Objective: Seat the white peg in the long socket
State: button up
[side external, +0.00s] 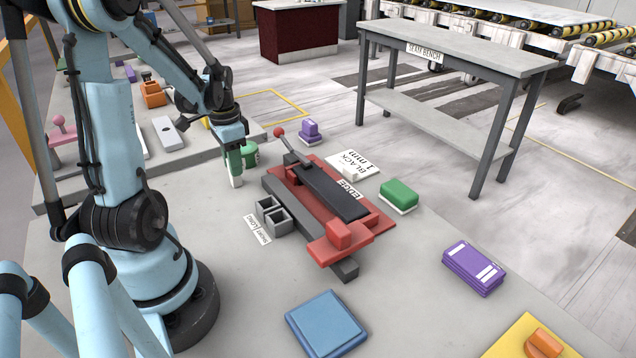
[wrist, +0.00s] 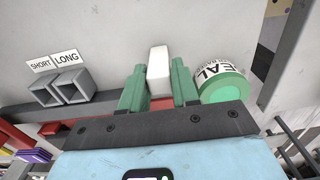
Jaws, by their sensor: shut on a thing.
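My gripper (side external: 234,160) is shut on the white peg (side external: 236,181), which hangs below the green fingers. In the wrist view the peg (wrist: 158,66) sits between the two fingers (wrist: 158,88). The grey long socket (side external: 267,205) stands to the right of and nearer the camera than the peg in the side view, apart from it. In the wrist view the long socket (wrist: 74,85) is left of the gripper, under the LONG label (wrist: 66,57). The short socket (wrist: 42,94) is farther left, beside it. Both openings look empty.
A green tape roll (wrist: 222,84) marked SEAL is close beside the gripper. A red fixture with a dark bar (side external: 325,188) and a red-knobbed lever (side external: 280,133) lies beyond the sockets. A green block (side external: 398,194) and blue pad (side external: 325,322) lie on the slab.

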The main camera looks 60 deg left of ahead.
grip_shut()
jog(key=shift+r, duration=0.85)
notch_tip(320, 180, up, 3)
jog(key=shift+d+f, duration=0.1)
jog(key=shift+f, duration=0.05)
jog(key=w+d+r, duration=0.4)
jog(key=d+r, duration=0.2)
jog(key=d, duration=0.5)
jog(key=s+d+r, duration=0.1)
jog(key=s+d, duration=0.2)
jog(key=d, duration=1.1)
send_near(268, 209)
jog(key=a+f, duration=0.2)
jog(key=shift+w+f, duration=0.2)
jog(key=shift+f, duration=0.75)
jog(key=shift+w+f, duration=0.2)
jog(key=shift+f, duration=0.7)
jog(key=shift+f, duration=0.1)
